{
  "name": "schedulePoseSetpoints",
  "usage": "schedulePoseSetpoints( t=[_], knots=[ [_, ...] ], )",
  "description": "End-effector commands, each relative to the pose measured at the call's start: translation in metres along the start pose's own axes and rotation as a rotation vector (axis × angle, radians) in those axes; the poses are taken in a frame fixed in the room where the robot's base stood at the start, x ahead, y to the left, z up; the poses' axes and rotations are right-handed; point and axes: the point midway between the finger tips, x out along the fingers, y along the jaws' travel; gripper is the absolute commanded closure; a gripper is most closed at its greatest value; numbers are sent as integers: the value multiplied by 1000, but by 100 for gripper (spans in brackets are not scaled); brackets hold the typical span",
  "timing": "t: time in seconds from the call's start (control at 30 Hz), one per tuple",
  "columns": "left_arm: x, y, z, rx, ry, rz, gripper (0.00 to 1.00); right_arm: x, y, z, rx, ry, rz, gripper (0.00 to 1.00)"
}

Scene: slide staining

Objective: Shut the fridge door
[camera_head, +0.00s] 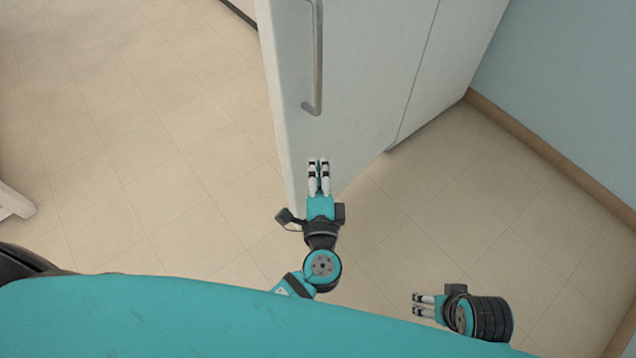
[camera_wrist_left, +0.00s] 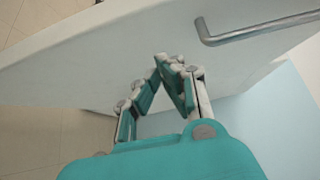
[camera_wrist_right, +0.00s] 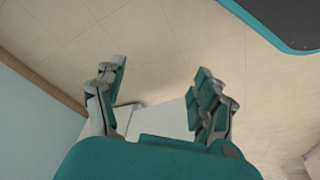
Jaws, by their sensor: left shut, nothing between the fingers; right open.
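The white fridge door (camera_head: 365,75) stands open in the head view, its free edge to the left with floor visible beyond it. A grey metal bar handle (camera_head: 316,60) runs along its face near that edge. The door (camera_wrist_left: 90,60) and the handle (camera_wrist_left: 250,32) also show in the left wrist view. My left gripper (camera_head: 319,163) is shut and empty, in front of the door's lower part below the handle; I cannot tell whether it touches. My right gripper (camera_head: 416,304) is open and empty, low and to the right, apart from the door.
A white panel (camera_head: 450,70) adjoins the door on the right, beside the blue wall (camera_head: 560,90) with its brown baseboard (camera_head: 550,150). Tiled floor (camera_head: 130,150) is clear left of the door. A white furniture leg (camera_head: 15,203) stands at the far left.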

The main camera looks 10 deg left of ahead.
Motion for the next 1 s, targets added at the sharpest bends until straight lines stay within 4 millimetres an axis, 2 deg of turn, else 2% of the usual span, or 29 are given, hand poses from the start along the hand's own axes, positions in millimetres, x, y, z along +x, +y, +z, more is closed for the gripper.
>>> schedulePoseSetpoints(
  t=[0.03, 0.17, 0.4, 1.0],
  knots=[
    [12, -2, 0, -1, -2, -3, 100, 1, 0, 0, 0, -1, 0, 30],
    [38, -1, 0, -1, -1, -2, 100, 3, 0, 0, 0, -2, 0, 30],
    [59, 0, 23, 1, 1, 2, 100, 15, 0, 3, 0, -10, 0, 30],
    [67, 2, 33, 1, 8, 2, 100, 20, -1, 3, -1, -11, -2, 30]
  ],
)
